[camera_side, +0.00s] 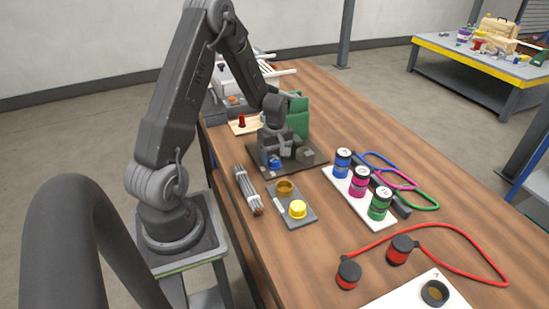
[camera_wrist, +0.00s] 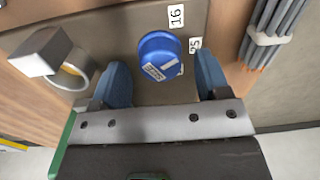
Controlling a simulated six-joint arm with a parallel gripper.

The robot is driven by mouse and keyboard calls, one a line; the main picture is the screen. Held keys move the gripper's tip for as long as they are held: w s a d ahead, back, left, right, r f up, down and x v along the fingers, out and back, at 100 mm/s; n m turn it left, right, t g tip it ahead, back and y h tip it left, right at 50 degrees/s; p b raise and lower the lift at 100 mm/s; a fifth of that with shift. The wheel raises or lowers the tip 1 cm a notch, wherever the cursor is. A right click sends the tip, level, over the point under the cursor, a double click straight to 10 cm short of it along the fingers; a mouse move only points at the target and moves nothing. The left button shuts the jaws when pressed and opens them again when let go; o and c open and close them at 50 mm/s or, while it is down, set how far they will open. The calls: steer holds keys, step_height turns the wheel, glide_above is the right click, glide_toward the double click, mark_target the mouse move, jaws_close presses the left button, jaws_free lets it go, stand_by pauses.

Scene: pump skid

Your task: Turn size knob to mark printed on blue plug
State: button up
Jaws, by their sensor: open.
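The round blue size knob (camera_wrist: 160,52) sits on a grey-brown plate (camera_wrist: 115,25) in the wrist view. It has a white line and a small label on top. Printed tags "16" (camera_wrist: 176,16) and "25" (camera_wrist: 195,45) lie to its right. My gripper (camera_wrist: 161,64) is open, with one blue finger on each side of the knob; I cannot tell whether they touch it. In the side view the knob (camera_side: 275,162) is partly hidden below my gripper (camera_side: 277,153). The blue plug (camera_side: 342,162) stands on a white board; the number on its top is too small to read.
Magenta (camera_side: 358,182) and green (camera_side: 380,205) plugs stand beside the blue plug. A metal ring with a block (camera_wrist: 55,58) is left of the knob. A rod bundle (camera_side: 247,190) and a plate with a yellow button (camera_side: 297,209) lie nearby.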

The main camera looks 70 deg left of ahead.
steer(key=shift+f, duration=0.6)
steer(key=c, duration=0.9)
